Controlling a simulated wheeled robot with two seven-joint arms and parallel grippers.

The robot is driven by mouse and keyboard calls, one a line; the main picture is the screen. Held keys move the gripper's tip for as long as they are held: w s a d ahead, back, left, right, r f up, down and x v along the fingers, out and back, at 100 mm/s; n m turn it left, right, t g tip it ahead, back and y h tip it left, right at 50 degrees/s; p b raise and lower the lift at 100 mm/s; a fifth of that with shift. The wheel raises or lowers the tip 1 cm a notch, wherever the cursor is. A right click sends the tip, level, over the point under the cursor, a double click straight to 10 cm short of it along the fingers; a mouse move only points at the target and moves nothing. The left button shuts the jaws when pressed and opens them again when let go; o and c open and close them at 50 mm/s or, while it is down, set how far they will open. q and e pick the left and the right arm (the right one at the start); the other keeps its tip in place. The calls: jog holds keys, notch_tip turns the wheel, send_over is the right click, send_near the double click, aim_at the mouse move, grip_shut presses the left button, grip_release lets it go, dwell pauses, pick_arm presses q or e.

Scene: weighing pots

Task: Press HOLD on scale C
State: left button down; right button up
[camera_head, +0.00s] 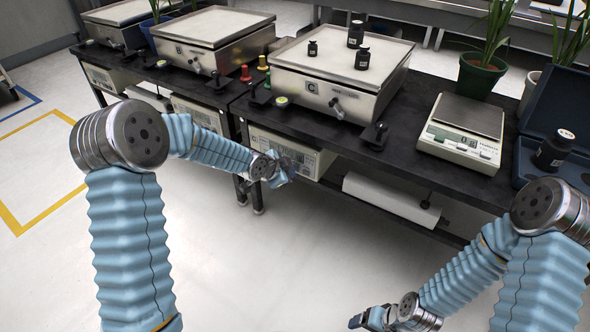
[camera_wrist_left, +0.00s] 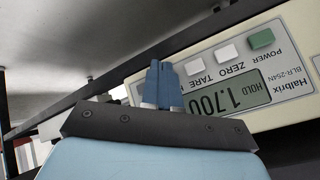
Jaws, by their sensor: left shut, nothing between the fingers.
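Scale C (camera_head: 311,88) is a steel platform scale on the black bench, with three black weights on its white top. Its white indicator (camera_head: 312,163) sits under the bench top. In the left wrist view the indicator (camera_wrist_left: 290,85) appears upside down, its display (camera_wrist_left: 228,97) reading 1.700 with the word HOLD. The green POWER button (camera_wrist_left: 262,38) and the white ZERO (camera_wrist_left: 227,53) and TARE (camera_wrist_left: 194,66) buttons show. My left gripper (camera_head: 282,172) is shut and empty at the indicator; its blue fingers (camera_wrist_left: 160,68) cover the area beside TARE, hiding any HOLD button. Contact cannot be told.
My right gripper (camera_head: 360,320) is low at the bottom, away from the bench. A small balance (camera_head: 462,130), a green plant pot (camera_head: 481,75) and an open blue case (camera_head: 525,160) stand at right. A white roll (camera_head: 390,200) lies on the lower shelf. The floor in front is clear.

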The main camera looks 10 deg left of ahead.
pick_arm(q)
jog(key=shift+s+a, duration=0.2)
jog(key=shift+s, duration=0.35)
jog(key=shift+s+a+b, duration=0.2)
jog(key=shift+s+a, duration=0.1)
jog(key=shift+s, duration=0.5)
jog(key=shift+s+a+b, duration=0.25)
jog(key=shift+s+a, duration=0.05)
jog(key=shift+s, duration=0.45)
jog(key=shift+s+a+b, duration=0.2)
jog(key=shift+s+a, duration=0.1)
jog(key=shift+s, duration=0.5)
